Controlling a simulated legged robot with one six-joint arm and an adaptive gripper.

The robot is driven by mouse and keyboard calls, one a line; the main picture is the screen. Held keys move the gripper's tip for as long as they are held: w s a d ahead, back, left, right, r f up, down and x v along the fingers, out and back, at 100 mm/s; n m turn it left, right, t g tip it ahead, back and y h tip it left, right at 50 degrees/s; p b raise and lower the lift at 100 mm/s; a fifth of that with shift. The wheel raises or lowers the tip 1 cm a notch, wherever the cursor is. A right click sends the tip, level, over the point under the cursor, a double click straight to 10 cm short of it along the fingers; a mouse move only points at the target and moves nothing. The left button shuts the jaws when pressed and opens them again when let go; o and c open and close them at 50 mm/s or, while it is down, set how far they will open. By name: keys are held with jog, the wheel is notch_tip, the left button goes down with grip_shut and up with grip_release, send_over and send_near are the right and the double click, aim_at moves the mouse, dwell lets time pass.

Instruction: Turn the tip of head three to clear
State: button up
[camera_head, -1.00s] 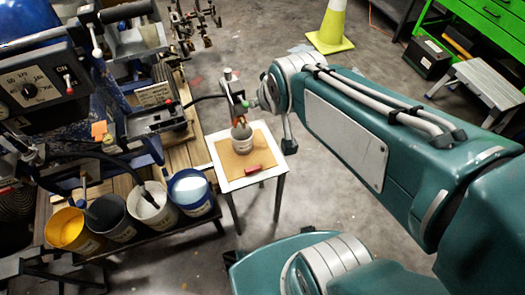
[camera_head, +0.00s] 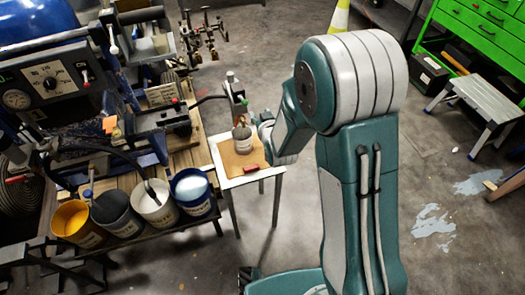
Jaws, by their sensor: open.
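A spray head (camera_head: 235,88) with a red part stands beside the small white table, at the end of a dark arm from the blue line striper (camera_head: 60,65). More spray heads (camera_head: 203,35) hang on a bar at the top. I cannot tell which is head three, and the tips are too small to read their direction. My arm's wrist (camera_head: 268,132) is just right of the small table, close to the nearest spray head. My gripper's fingers cannot be made out; the wrist and forearm hide that area.
The small table (camera_head: 227,184) holds a can (camera_head: 242,138) and a red block (camera_head: 247,168). Several paint buckets (camera_head: 192,192) stand in a row at the lower left. A green cabinet (camera_head: 478,50) and a step stool (camera_head: 480,100) are at right.

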aim_at(244, 125)
jog(key=s+a+f+t+y, duration=0.2)
jog(key=s+a+f+t, duration=0.1)
jog(key=f, duration=0.8)
jog(key=shift+n, duration=0.4)
jog(key=shift+x, duration=4.85)
jog(key=shift+d+r, duration=0.1)
jog(key=shift+d, duration=0.1)
grip_shut()
